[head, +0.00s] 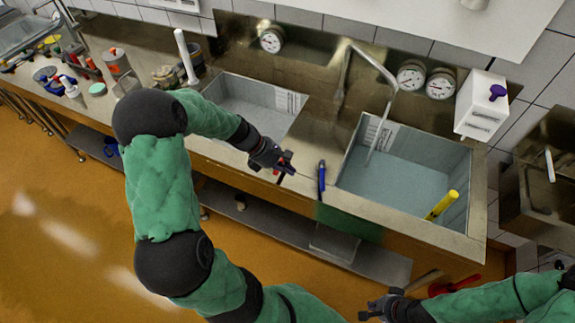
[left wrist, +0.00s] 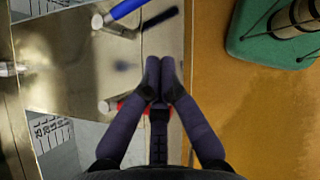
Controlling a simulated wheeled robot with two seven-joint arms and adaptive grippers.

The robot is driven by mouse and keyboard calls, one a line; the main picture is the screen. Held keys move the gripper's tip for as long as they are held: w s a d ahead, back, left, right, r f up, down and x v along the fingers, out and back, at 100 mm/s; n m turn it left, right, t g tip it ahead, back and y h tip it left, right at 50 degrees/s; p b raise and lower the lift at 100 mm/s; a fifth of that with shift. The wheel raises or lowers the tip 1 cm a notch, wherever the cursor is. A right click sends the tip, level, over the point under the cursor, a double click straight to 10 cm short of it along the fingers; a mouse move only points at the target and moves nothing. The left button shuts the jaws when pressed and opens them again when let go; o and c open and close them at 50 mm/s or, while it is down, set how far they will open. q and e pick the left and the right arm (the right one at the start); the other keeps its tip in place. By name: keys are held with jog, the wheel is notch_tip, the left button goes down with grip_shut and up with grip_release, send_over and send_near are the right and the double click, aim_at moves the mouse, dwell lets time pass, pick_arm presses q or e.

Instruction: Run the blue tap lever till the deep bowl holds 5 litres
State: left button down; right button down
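The blue tap lever (head: 321,176) stands on the steel strip between two basins; its end also shows at the top of the left wrist view (left wrist: 125,9). A red lever (left wrist: 122,104) is beside my left fingers, partly hidden. The tap spout (head: 372,60) reaches over the right basin (head: 478,190), and a thin pale stream appears to fall from it. That basin has a bluish floor or water surface; its level is unreadable. My left gripper (left wrist: 160,80) looks shut and empty, left of the blue lever in the head view. My right gripper (head: 372,309) is low at the right; its fingers are unclear.
The left basin (head: 235,92) has a scale on its wall. A yellow stick (head: 441,205) leans in the right basin. Dials (head: 411,76) and a white box with a purple knob (head: 482,105) are behind. Tools and pots crowd the counter's left end.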

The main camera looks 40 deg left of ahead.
aim_at(322, 179)
pick_arm(q)
jog(key=b+x, duration=0.1)
jog(key=x, duration=0.4)
jog(key=shift+w+d+f, duration=0.1)
jog(key=shift+f, duration=0.05)
jog(key=w+d, duration=0.1)
jog(key=d, duration=0.1)
jog(key=shift+w+d+f, duration=0.25)
jog(key=shift+w+f, duration=0.1)
jog(key=shift+w, duration=0.05)
jog(key=shift+w+d+f, duration=0.1)
jog(key=shift+w+d, duration=0.2)
jog(key=shift+d, duration=0.1)
pick_arm(e)
jog(key=shift+f, duration=0.8)
pick_arm(q)
jog(key=shift+d, duration=0.1)
